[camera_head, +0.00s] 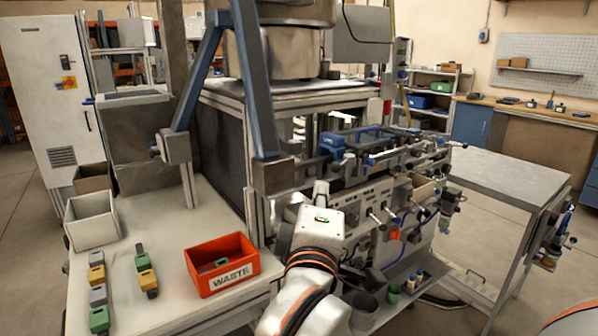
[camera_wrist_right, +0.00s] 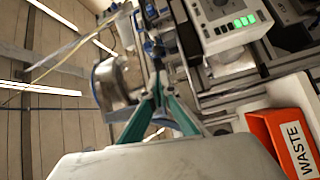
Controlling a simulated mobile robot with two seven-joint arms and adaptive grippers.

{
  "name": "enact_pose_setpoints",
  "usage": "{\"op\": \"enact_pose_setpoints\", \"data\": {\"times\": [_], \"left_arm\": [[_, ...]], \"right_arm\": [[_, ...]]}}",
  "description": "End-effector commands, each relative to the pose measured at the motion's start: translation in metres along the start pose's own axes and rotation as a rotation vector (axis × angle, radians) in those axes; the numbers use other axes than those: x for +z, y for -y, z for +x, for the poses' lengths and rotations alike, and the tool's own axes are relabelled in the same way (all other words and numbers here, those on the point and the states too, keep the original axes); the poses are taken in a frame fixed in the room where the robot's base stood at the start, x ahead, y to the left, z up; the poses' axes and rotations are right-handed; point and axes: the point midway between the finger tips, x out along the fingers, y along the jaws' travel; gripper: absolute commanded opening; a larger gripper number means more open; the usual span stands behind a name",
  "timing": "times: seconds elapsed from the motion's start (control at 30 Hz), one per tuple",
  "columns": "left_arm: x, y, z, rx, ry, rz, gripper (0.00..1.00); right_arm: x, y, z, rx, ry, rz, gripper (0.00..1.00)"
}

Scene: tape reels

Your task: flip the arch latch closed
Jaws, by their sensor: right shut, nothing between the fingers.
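On the machine in the head view, a small blue fitting (camera_head: 331,144) and blue bars lie along the top of the fixture. A tall blue frame (camera_head: 255,80) with grey feet stands to their left. I cannot tell which part is the arch latch or whether it is open or closed. In the right wrist view my right gripper (camera_wrist_right: 158,92) has its green fingers together, with nothing held. The machine shows blurred behind the fingertips; contact cannot be told. In the head view my arm hides part of the machine front. My left gripper is not in view.
A red WASTE bin (camera_head: 222,263) stands on the white bench (camera_head: 180,220) at left, beside several small coloured parts; the bin also shows in the right wrist view (camera_wrist_right: 262,132). A pale box (camera_head: 91,220) stands behind. A grey table (camera_head: 510,178) at right is mostly clear.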

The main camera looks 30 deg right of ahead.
Motion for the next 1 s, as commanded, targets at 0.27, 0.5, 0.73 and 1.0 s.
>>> {"op": "enact_pose_setpoints", "data": {"times": [0.27,0.5,0.73,1.0], "left_arm": [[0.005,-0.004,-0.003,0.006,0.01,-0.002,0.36],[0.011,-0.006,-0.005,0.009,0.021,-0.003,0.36],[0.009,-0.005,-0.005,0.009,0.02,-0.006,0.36],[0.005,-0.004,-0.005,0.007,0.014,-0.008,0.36]], "right_arm": [[-0.001,0.0,0.0,-0.006,-0.005,0.012,0.0],[-0.001,-0.001,0.011,-0.001,-0.002,0.008,0.0],[0.0,-0.002,0.05,0.0,-0.001,0.006,0.0],[-0.001,0.0,0.089,-0.001,-0.002,0.006,0.0]]}}
